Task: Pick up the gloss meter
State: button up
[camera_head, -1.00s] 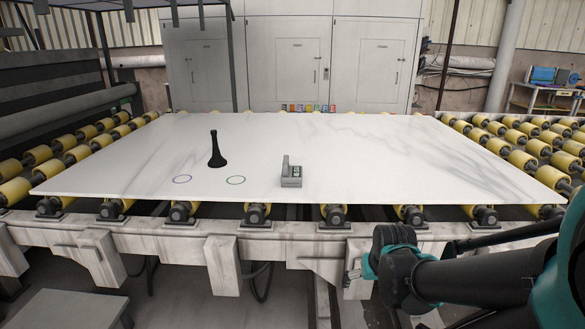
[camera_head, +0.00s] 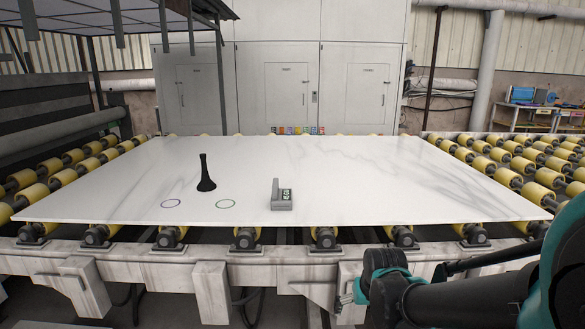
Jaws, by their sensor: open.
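My arm (camera_head: 400,295) shows at the lower right, in front of and below the slab's front edge, well apart from the device. My gripper cannot be made out; only black and teal arm links show.
A black, narrow-necked object (camera_head: 206,178) stands on the slab left of the device. Grey cabinets (camera_head: 290,75) stand behind.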

aim_at(280, 199)
jog(key=k+j+z, duration=0.1)
jog(key=j, duration=0.3)
jog(key=j+z, duration=0.35)
jog(key=j, duration=1.45)
jog(key=i+j, duration=0.15)
jog(key=j, duration=0.2)
jog(key=i+j+z, duration=0.15)
jog(key=j, duration=0.15)
